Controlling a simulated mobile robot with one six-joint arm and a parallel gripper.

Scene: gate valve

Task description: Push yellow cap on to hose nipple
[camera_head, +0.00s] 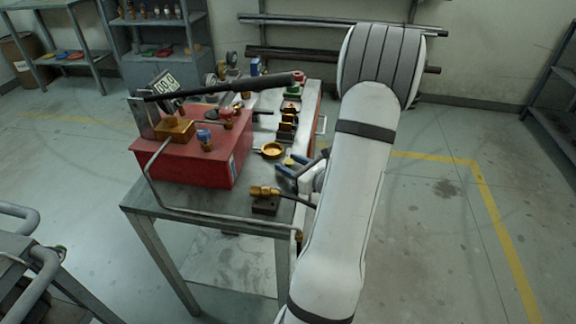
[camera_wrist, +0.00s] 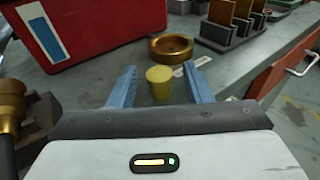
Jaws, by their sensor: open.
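The small yellow cap (camera_wrist: 159,84) stands upright on the metal bench between my gripper's two blue fingers in the wrist view, with a gap on each side. My gripper (camera_wrist: 161,70) is open and holds nothing. In the head view, my gripper (camera_head: 289,164) is low over the bench's right side, and the cap (camera_head: 288,161) shows as a small yellow spot by the fingers. The brass hose nipple (camera_head: 264,191) lies sideways on a dark block, nearer the bench's front edge. A brass fitting on a dark holder, likely the nipple (camera_wrist: 12,100), shows at the wrist view's left edge.
A round brass part (camera_head: 271,150) sits just beyond the cap. A red box (camera_head: 195,160) with fittings and a long dark-handled lever (camera_head: 220,88) takes up the bench's left. Several brass parts (camera_head: 287,125) stand in dark holders farther back. A bent pipe runs along the front.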

